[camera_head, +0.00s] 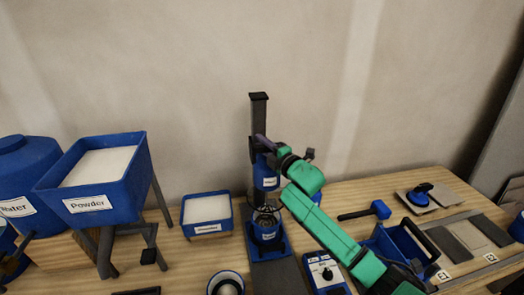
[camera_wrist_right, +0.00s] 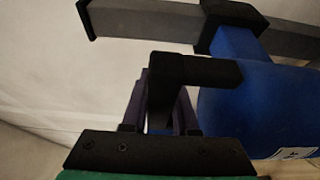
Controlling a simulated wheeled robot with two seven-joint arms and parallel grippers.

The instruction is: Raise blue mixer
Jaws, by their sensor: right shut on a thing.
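The blue mixer (camera_head: 266,178) hangs on a dark upright post (camera_head: 259,112) near the middle of the table in the head view. Its whisk end is just above or inside a blue container (camera_head: 268,231) on the stand's base; I cannot tell which. My right gripper (camera_head: 263,146) is at the top of the mixer, its arm coming from the lower right. In the right wrist view the gripper (camera_wrist_right: 160,105) is shut on the mixer's black handle (camera_wrist_right: 198,70), beside the blue mixer body (camera_wrist_right: 255,110). My left gripper is not in view.
A blue powder hopper (camera_head: 130,185) and a blue water tank (camera_head: 25,165) stand at the left. A white-filled blue tray (camera_head: 207,226) is left of the mixer. A blue-headed mallet (camera_head: 379,209), a blue toolbox (camera_head: 396,246) and tiles (camera_head: 460,250) lie at the right. A wall is behind.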

